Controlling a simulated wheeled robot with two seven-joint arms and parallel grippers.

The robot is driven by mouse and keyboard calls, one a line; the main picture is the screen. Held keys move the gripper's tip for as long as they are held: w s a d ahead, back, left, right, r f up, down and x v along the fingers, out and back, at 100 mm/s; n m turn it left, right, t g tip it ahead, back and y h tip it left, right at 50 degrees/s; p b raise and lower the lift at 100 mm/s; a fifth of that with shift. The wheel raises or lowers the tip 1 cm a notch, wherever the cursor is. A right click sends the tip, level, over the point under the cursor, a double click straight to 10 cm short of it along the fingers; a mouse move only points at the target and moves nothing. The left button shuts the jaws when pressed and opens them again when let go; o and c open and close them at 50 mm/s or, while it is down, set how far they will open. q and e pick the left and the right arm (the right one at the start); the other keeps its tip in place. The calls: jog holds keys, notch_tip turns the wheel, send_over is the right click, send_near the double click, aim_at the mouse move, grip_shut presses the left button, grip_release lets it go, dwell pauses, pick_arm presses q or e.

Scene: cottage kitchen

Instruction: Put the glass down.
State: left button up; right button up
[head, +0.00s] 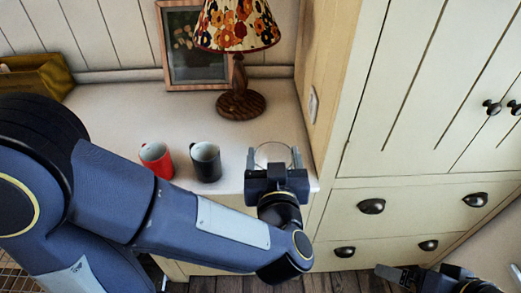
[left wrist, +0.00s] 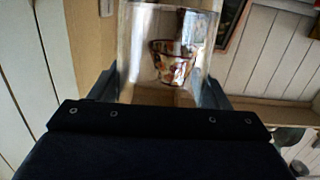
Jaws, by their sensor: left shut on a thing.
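A clear glass (head: 273,154) is between the fingers of my left gripper (head: 274,160), at the right end of the white counter (head: 110,112). In the left wrist view the glass (left wrist: 140,50) stands between the two fingers of my left gripper (left wrist: 165,88), and the patterned lampshade shows through it. My left gripper is shut on the glass. I cannot tell whether the glass base touches the counter; the gripper hides it. My right gripper (head: 385,272) shows only in part at the bottom right of the head view, and its jaw state is unclear.
A red mug (head: 157,160) and a black mug (head: 206,162) stand left of the glass. A lamp (head: 240,100) and a picture frame (head: 190,45) are behind. A tall cream cabinet (head: 400,90) borders the counter's right side. Bare counter lies between lamp and mugs.

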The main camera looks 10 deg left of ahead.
pick_arm(q)
jog(key=w+a+f, duration=0.2)
jog(key=w+f, duration=0.2)
jog(key=w+a+f, duration=0.2)
jog(key=w+f, duration=0.2)
jog(key=w+a+f, duration=0.2)
jog(key=w+f, duration=0.2)
jog(key=shift+w+a+f+b, duration=0.25)
jog(key=shift+a+f+b, duration=0.05)
jog(key=shift+a, duration=0.1)
jog(key=shift+f, duration=0.2)
jog(key=o, duration=1.3)
jog(key=shift+c, duration=0.2)
